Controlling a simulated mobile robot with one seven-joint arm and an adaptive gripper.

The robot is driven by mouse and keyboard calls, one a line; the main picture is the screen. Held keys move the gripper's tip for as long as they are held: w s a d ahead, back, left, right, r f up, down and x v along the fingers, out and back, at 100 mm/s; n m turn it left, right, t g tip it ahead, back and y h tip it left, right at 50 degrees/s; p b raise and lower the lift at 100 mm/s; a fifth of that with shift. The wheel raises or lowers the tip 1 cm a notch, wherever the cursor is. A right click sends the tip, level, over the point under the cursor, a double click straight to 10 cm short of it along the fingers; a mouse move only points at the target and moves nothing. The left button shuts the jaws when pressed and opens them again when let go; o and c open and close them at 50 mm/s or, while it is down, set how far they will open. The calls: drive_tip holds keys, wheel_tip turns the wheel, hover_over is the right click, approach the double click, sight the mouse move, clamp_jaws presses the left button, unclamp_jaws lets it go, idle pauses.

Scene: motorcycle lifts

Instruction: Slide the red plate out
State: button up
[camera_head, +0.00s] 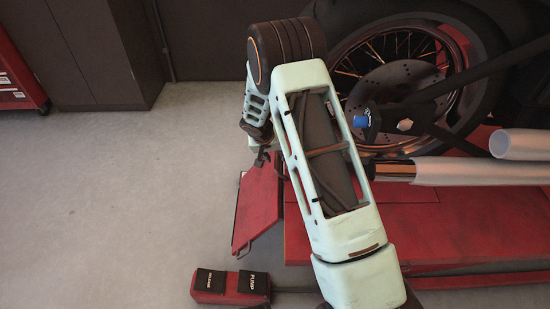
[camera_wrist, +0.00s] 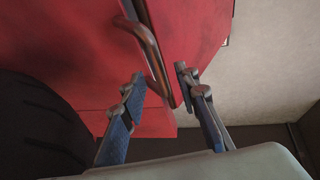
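The red plate (camera_head: 258,208) juts out at the left end of the red motorcycle lift (camera_head: 450,225), over the floor. In the wrist view a red panel (camera_wrist: 195,30) borders the pale floor, and a seam divides it from the red surface on the left. A bent metal handle (camera_wrist: 148,45) runs along this seam; I cannot tell which side it is fixed to. My gripper (camera_wrist: 160,80) is open, its blue-padded fingers on either side of the handle's lower part. Contact is not clear.
A motorcycle wheel (camera_head: 395,75) stands on the lift, with silver exhaust pipes (camera_head: 455,171) to the right. A red pedal block (camera_head: 231,287) marked PUMP and RELEASE lies at the front. A dark cabinet (camera_head: 90,50) stands at the back left. The floor at left is clear.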

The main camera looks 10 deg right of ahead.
drive_tip(key=shift+f, duration=0.2)
clamp_jaws()
idle(0.4)
